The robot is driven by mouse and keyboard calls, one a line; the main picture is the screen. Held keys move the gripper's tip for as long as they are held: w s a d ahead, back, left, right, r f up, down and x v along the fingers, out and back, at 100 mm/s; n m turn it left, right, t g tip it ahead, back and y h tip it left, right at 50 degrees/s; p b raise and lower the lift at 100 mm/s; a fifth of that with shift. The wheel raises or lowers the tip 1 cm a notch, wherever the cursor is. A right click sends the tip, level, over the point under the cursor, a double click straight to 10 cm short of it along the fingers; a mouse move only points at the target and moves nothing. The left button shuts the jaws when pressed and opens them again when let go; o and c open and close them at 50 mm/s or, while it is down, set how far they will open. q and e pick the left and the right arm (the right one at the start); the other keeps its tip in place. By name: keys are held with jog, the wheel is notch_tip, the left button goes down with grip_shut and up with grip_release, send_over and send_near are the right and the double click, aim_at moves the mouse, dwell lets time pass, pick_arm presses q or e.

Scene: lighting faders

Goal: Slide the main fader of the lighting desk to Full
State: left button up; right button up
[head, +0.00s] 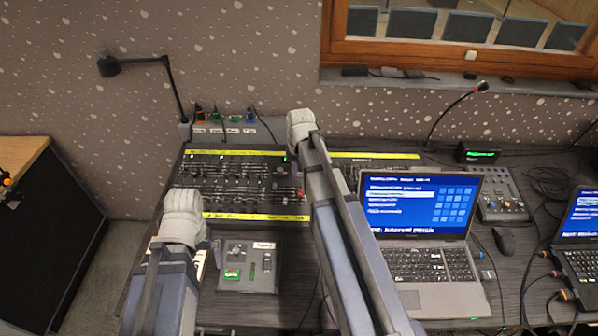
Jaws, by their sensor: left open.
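A wide black desk with rows of faders (235,180) and yellow label strips lies on the table at centre left. A small grey panel (262,285) with a few sliders and a green label lies in front of it. I cannot tell which slider is the main fader, or read its label. My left gripper (184,218) is open, over the front left corner of the black desk; its fingertips are mostly hidden by my arm. My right gripper (302,130) is over the back right part of the black desk; its fingers are hidden. No held object shows.
An open laptop (425,205) stands right of my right arm, with a mouse (503,241) and a small mixer (499,196) beyond it. A black desk lamp (174,92) rises at the back left. A gooseneck microphone (455,108) stands behind the laptop.

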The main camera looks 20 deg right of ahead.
aim_at(300, 193)
pick_arm(q)
jog(key=shift+f+b, duration=4.35)
jog(key=shift+f, duration=0.1)
pick_arm(e)
jog(key=shift+w+d+f, duration=0.1)
jog(key=shift+w+f, duration=0.1)
jog(key=shift+f, duration=2.05)
jog(key=shift+w+d+f, duration=0.1)
jog(key=shift+w+f, duration=0.05)
jog(key=shift+f, duration=2.1)
jog(key=shift+c, duration=0.3)
grip_shut()
jog(key=shift+w+r, duration=0.1)
jog(key=shift+w, duration=0.05)
pick_arm(q)
jog(key=shift+r, duration=0.2)
pick_arm(e)
jog(key=shift+w+d+r, duration=0.1)
jog(key=shift+w+d, duration=0.25)
jog(key=shift+w, duration=0.3)
jog(key=shift+w+d, duration=0.3)
jog(key=shift+w, duration=0.3)
jog(key=shift+o, duration=0.2)
grip_release()
jog(key=shift+r, duration=0.1)
pick_arm(q)
jog(key=shift+r+p, duration=1.25)
jog(key=shift+p, duration=0.15)
pick_arm(e)
jog(key=shift+r, duration=1.15)
